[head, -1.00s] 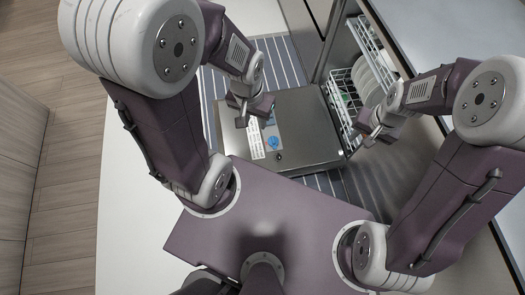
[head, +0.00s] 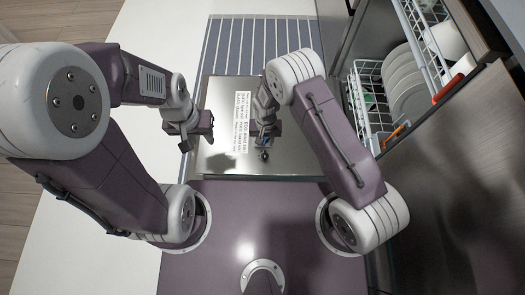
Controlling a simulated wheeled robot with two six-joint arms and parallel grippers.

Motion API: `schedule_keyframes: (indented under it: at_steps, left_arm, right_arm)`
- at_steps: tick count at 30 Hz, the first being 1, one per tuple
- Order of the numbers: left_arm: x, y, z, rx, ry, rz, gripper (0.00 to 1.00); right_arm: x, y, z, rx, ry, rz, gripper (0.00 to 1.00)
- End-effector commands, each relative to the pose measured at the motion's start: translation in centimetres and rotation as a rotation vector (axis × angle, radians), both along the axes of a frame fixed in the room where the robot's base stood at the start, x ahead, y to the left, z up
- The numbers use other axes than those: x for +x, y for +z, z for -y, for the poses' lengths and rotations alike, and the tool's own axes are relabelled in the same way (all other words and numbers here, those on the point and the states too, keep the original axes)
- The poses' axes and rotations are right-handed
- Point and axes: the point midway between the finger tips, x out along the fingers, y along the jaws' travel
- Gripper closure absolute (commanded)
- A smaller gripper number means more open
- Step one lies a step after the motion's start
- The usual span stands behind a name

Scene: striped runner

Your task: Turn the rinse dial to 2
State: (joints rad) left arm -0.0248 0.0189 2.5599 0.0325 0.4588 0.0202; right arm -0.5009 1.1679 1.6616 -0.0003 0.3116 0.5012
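A steel panel (head: 222,90) lies in front of me. It bears a white label with lines of print (head: 241,118). To the right of the label, a small bit of blue, likely the dial (head: 266,143), shows under my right gripper (head: 265,133), which covers most of it. The dial's setting is hidden. A small dark round knob (head: 264,155) sits just below. I cannot tell whether the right gripper touches the dial or whether its fingers are apart. My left gripper (head: 192,139) is at the panel's left edge, away from the dial; its finger gap is unclear.
An open dishwasher at the right holds white racks (head: 367,95) with white plates (head: 402,75), an orange-handled item (head: 397,132) and a red item (head: 448,88). A striped runner (head: 250,42) lies beyond the panel. The white surface at the left (head: 135,205) is clear.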

Motion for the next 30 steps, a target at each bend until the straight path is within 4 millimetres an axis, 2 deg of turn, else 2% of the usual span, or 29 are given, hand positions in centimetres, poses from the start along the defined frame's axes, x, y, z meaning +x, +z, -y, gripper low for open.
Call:
schedule_keyframes:
  at_steps: [5, 12, 15, 18, 24, 27, 28, 30]
  left_arm:
    - [0.0, -1.3, 0.0, 0.0, 0.0, 0.0, 0.64]
    - [0.0, -5.0, 0.0, 0.0, 0.0, 0.0, 0.64]
    - [0.0, -6.1, 0.0, 0.0, 0.0, 0.0, 0.64]
    - [0.0, -6.3, 0.0, 0.0, 0.0, 0.0, 0.64]
    - [0.0, -6.1, 0.0, 0.0, 0.0, 0.0, 0.64]
    - [0.0, -6.1, 0.0, 0.0, 0.0, 0.0, 0.64]
    - [0.0, -6.1, 0.0, 0.0, 0.0, 0.0, 0.64]
    - [0.0, -6.1, 0.0, 0.0, 0.0, 0.0, 0.64]
  right_arm:
    - [0.0, -1.8, 0.0, 0.0, 0.0, -0.001, 0.67]
    - [-0.1, -7.0, 0.1, -0.001, 0.0, -0.002, 0.67]
    - [0.0, -8.6, 0.0, 0.0, 0.0, -0.001, 0.67]
    - [0.0, -9.1, 0.0, 0.0, 0.0, 0.0, 0.67]
    - [0.0, -8.9, 0.0, 0.0, 0.0, 0.0, 0.67]
    - [0.0, -8.9, 0.0, 0.0, 0.0, 0.0, 0.95]
    - [0.0, -8.9, 0.0, 0.0, 0.0, 0.0, 1.0]
    - [0.0, -8.9, 0.0, 0.0, 0.0, 0.0, 1.0]
